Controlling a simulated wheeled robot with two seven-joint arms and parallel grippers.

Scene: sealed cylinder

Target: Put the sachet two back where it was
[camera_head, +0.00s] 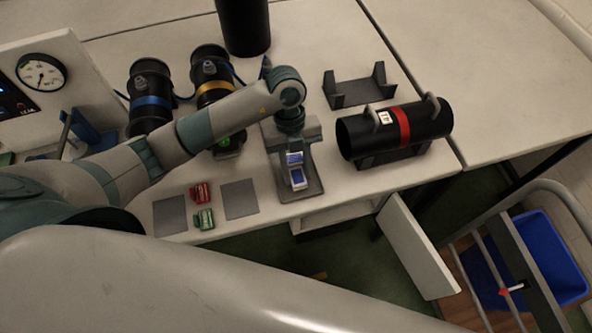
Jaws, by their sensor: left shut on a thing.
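My left gripper (294,151) points down over a dark grey tray (313,188) near the bench's front edge. It is shut on a small blue-and-white piece, which looks like a sachet (295,158). Another blue-and-white part (298,178) shows just below it, over the tray; I cannot tell whether the two are one piece or separate. No label is readable, so I cannot tell which sachet is number two. My right gripper is out of view.
A black cylinder with a red band (403,126) lies on a cradle to the right, with an empty grey stand (353,92) behind. Grey pads (240,199), a red block (201,192) and a green block (204,218) lie left. Banded canisters (150,94) stand behind my arm.

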